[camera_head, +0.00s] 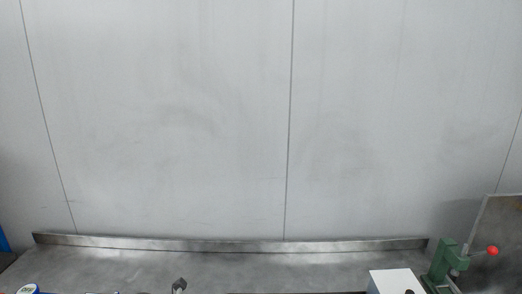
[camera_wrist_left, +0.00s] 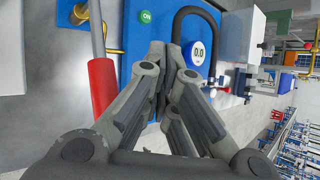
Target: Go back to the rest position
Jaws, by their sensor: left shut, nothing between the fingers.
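My left gripper (camera_wrist_left: 164,72) is shut and empty in the left wrist view. Its two fingers lie against each other in front of a blue panel (camera_wrist_left: 118,28). The panel carries a green ON button (camera_wrist_left: 146,17) and a round gauge (camera_wrist_left: 198,53) reading 0.0. A red handle (camera_wrist_left: 102,86) on a metal rod is left of the fingers. I cannot tell whether the fingers touch anything. My right gripper is in neither view.
A grey bench (camera_head: 240,265) with a raised back edge (camera_head: 230,245) runs along a pale wall. At right stand a green press-like device (camera_head: 440,264) with a red ball knob (camera_head: 491,251) and a white box (camera_head: 396,281). A small dark piece (camera_head: 180,285) shows at the bottom.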

